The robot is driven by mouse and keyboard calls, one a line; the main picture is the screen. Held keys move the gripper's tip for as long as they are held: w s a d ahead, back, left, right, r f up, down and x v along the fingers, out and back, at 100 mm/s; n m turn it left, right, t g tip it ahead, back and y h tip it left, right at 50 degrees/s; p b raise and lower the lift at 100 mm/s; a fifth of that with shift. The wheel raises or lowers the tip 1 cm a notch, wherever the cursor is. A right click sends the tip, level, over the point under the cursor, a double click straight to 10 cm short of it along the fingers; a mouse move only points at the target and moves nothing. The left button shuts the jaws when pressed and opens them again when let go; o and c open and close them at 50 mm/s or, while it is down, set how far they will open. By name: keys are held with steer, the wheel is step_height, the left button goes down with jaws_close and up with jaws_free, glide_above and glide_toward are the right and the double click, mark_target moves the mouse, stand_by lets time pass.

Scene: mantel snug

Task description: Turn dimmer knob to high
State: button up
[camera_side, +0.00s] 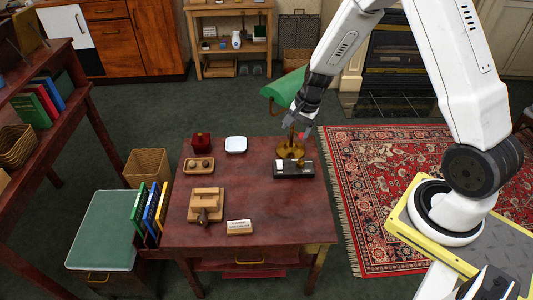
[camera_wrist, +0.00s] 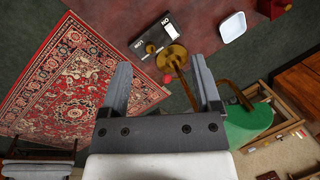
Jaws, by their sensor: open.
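The dimmer box (camera_side: 294,170) is a small dark box on the red-brown table, in front of the lamp's brass base (camera_side: 290,150). Its brass knob (camera_wrist: 150,47) shows in the wrist view, with white lettering on the box top that is too small to read surely. The lamp has a green shade (camera_side: 285,88), partly hidden behind my arm. My gripper (camera_side: 298,132) hangs above the lamp base, apart from the knob. In the wrist view, my gripper (camera_wrist: 161,62) has its two fingers wide apart and empty. A small red ball (camera_wrist: 167,79) shows between them.
A white dish (camera_side: 236,145), a red box (camera_side: 201,142), a wooden tray (camera_side: 198,165), a wooden stand (camera_side: 206,203) and a small sign (camera_side: 239,227) sit left of the dimmer box. The lamp stands close to my gripper. The table's right front area is clear.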

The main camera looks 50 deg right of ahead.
steer(key=shift+s+a+r, duration=0.1)
steer(key=shift+a+r, duration=0.1)
steer(key=shift+r, duration=0.05)
steer(key=shift+f, duration=0.1)
steer(key=m+t+h, duration=0.2)
steer(key=m, duration=2)
glide_toward(301, 161)
steer(key=shift+f, duration=0.7)
steer(key=shift+f, duration=0.1)
steer(key=shift+w+x, duration=0.2)
steer(key=shift+x, duration=3.65)
